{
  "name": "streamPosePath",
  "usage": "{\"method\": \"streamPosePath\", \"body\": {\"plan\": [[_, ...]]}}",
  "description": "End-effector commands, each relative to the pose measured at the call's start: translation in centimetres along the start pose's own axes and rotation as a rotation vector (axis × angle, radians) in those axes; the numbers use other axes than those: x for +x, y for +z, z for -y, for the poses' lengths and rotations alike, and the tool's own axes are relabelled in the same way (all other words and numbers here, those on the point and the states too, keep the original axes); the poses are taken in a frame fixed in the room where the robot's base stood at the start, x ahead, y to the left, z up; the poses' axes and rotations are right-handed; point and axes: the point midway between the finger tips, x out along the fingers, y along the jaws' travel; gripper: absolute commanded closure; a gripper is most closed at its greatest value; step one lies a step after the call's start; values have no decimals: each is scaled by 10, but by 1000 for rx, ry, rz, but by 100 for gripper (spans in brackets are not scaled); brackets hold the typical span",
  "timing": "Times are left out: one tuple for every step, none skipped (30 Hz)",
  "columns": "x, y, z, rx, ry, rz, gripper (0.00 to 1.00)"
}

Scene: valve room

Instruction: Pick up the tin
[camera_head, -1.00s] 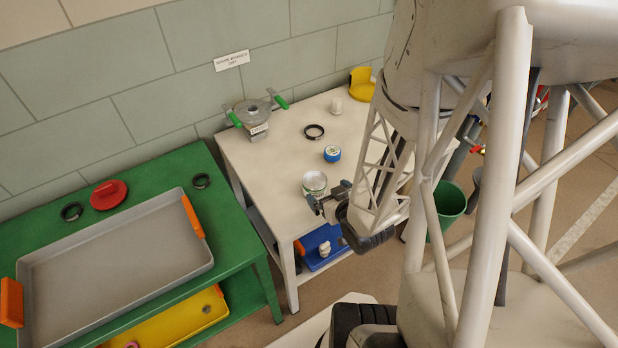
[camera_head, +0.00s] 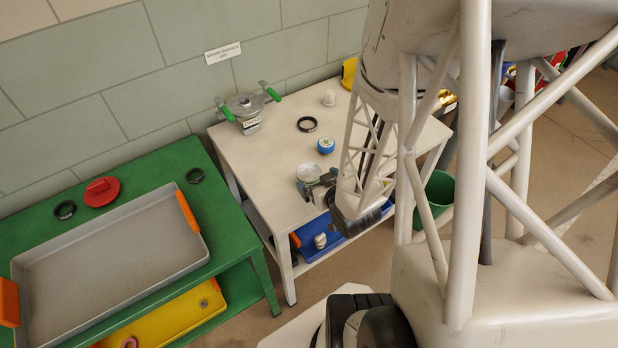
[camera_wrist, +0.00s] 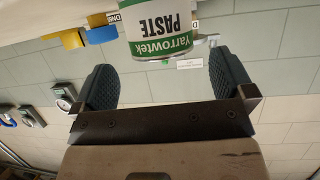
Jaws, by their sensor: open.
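The tin (camera_head: 308,176), pale with a shiny top, stands upright near the front edge of the white table. In the wrist view the tin (camera_wrist: 157,32) appears upside down, with a green and white label reading "Yarrowtek PASTE", cut off by the top edge. My gripper (camera_head: 320,190) is at the tin's near right side and partly covers it. In the wrist view my gripper (camera_wrist: 160,84) is open, its two dark ribbed fingers wide apart. The tin appears between them in the picture, just past the fingertips; contact cannot be made out.
A green-handled valve (camera_head: 245,107) is at the back left. A green bench (camera_head: 140,166) holds a grey tray (camera_head: 110,250).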

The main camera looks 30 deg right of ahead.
Motion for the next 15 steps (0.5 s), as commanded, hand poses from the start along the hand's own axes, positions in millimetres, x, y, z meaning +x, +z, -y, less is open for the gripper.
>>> {"method": "streamPosePath", "body": {"plan": [[0,0,0,0,0,0,0],[0,0,0,0,0,0,0],[0,0,0,0,0,0,0],[0,0,0,0,0,0,0],[0,0,0,0,0,0,0],[1,0,0,0,0,0,0],[2,0,0,0,-1,0,0],[3,0,0,0,-1,0,0],[5,0,0,0,-1,0,0],[7,0,0,0,-1,1,0],[9,0,0,0,-1,1,0],[12,1,1,1,-1,1,0],[14,1,1,1,-1,2,0],[16,1,1,1,-1,2,0],[21,1,2,0,-2,1,0]]}}
